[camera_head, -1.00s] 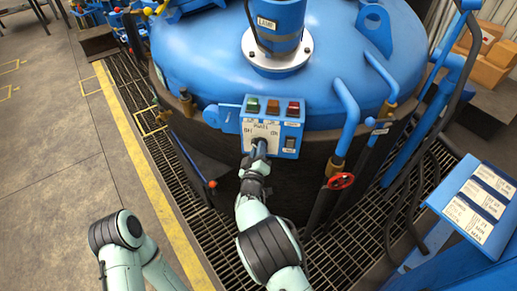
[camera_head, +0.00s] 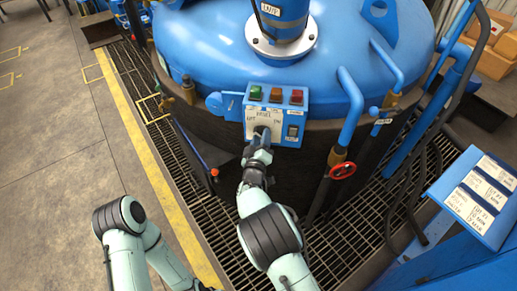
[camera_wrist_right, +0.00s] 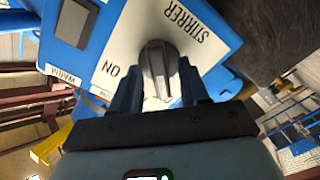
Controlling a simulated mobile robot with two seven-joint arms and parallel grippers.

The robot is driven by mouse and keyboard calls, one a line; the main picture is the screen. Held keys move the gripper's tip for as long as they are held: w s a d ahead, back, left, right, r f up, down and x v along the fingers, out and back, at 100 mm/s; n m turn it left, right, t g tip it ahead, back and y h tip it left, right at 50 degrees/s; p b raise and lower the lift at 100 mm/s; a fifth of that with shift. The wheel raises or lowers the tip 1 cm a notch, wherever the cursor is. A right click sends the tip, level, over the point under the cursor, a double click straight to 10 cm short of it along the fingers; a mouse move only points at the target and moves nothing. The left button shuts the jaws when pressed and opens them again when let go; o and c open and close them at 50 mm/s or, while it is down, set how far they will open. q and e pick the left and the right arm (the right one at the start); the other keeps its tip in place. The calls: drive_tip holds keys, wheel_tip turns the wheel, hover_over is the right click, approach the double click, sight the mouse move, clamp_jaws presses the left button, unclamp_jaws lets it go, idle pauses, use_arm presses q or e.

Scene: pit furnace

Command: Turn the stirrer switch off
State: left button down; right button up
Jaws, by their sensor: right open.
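The stirrer switch is a dark grey rotary knob (camera_wrist_right: 155,57) on a white plate marked STIRRER (camera_wrist_right: 190,28) and ON. It shows in the right wrist view; its grip bar runs roughly up and down there. Another mark below it is mostly hidden by my fingers. My right gripper (camera_wrist_right: 160,74) is open, with one finger on each side of the knob; contact is unclear. In the head view, the right gripper (camera_head: 263,138) covers much of the knob on the blue control box (camera_head: 234,112). My left arm shows at lower left, but its gripper is not visible.
Blue pipes (camera_head: 349,112) and a red valve wheel (camera_head: 342,171) stand to the right. The blue vessel lid (camera_head: 215,55) rises behind. Open floor lies left.

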drive_tip(key=s+a+b, duration=0.1)
drive_tip(key=s+a, duration=0.1)
drive_tip(key=s, duration=1.1)
drive_tip(key=shift+w+d, duration=0.1)
